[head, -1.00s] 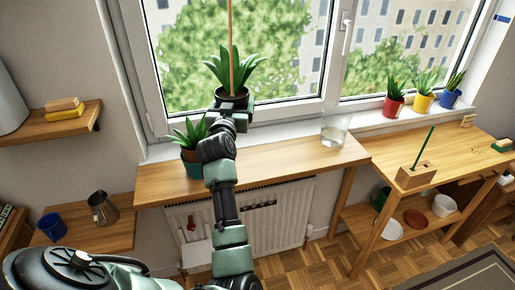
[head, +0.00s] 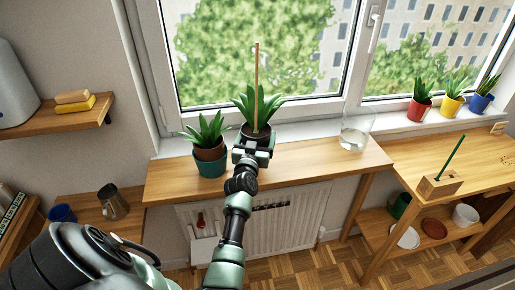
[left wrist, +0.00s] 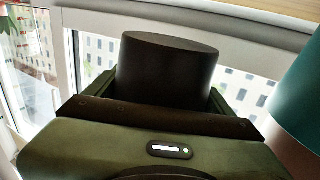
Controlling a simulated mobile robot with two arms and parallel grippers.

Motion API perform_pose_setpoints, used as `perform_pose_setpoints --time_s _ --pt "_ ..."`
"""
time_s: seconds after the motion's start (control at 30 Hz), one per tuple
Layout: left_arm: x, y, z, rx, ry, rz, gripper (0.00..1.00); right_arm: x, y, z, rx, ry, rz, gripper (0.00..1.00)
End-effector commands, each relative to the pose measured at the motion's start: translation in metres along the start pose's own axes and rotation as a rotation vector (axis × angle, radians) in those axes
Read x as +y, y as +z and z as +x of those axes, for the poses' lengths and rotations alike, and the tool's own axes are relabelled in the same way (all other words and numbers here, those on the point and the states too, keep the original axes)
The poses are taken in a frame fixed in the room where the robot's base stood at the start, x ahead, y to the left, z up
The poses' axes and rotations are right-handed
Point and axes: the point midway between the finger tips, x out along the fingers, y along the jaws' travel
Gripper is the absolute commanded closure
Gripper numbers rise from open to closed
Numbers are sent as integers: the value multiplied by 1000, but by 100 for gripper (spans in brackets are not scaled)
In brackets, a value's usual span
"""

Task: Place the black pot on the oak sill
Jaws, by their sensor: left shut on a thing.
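The black pot (head: 257,133) holds a spiky green plant and a thin upright wooden stake. It stands upright in my left gripper (head: 252,146), which is shut on it. The oak sill (head: 318,159) is the long wooden board below the window, under the pot. In the left wrist view, which looks upside down, the black pot (left wrist: 168,65) sits between the fingers, and its flat end appears clear of the wood at the top edge. The exact height above the sill is hard to tell. My right gripper is not in view.
A glass jar (head: 355,133) stands toward the sill's right end. Bare sill lies between. The window is close behind.

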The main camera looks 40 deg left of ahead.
Motion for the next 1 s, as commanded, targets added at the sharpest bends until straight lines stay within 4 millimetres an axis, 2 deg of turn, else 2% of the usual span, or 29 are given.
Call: perform_pose_setpoints --time_s 0.1,0.33,0.77,0.8,0.87,1.0 --pt "-1 8 0 3 -1 1 73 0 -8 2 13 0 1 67" --pt "-1 41 1 2 0 2 73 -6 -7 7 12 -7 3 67" --pt "0 49 0 4 -1 0 73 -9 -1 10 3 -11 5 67" --pt "0 51 0 1 0 0 14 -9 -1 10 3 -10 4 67" --pt "0 50 0 1 0 0 0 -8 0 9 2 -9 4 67" --pt "0 50 0 1 -1 0 0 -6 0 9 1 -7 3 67"
